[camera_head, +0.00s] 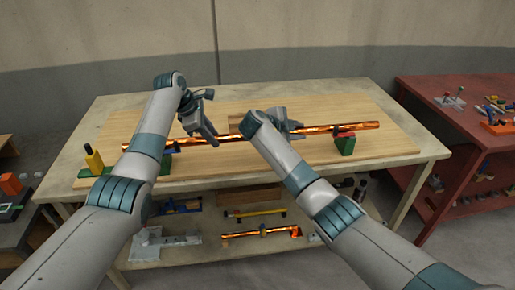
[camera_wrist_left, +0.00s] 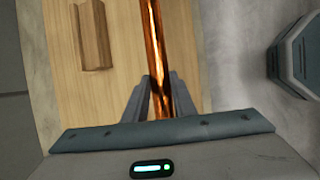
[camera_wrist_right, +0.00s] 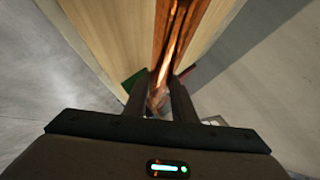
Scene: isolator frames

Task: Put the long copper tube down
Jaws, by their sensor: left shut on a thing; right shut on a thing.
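The long copper tube (camera_head: 345,127) lies roughly level across the wooden board in the head view. It also fills the top middle of the left wrist view (camera_wrist_left: 153,45) and the right wrist view (camera_wrist_right: 173,45). My left gripper (camera_head: 210,138) is shut on the tube left of its middle; its fingers (camera_wrist_left: 160,85) straddle it. My right gripper (camera_head: 293,129) is shut on it further right, partly hidden by my forearm; its fingers also show in the right wrist view (camera_wrist_right: 158,88). A green-and-red support (camera_head: 345,144) is below the tube's right part; contact is unclear.
A green base with a yellow post (camera_head: 94,160) stands at the board's left, partly hidden by my left arm. The wooden board (camera_head: 390,147) has bare room at right. A shelf (camera_head: 205,258) below holds several parts. A red table (camera_head: 440,125) stands at right.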

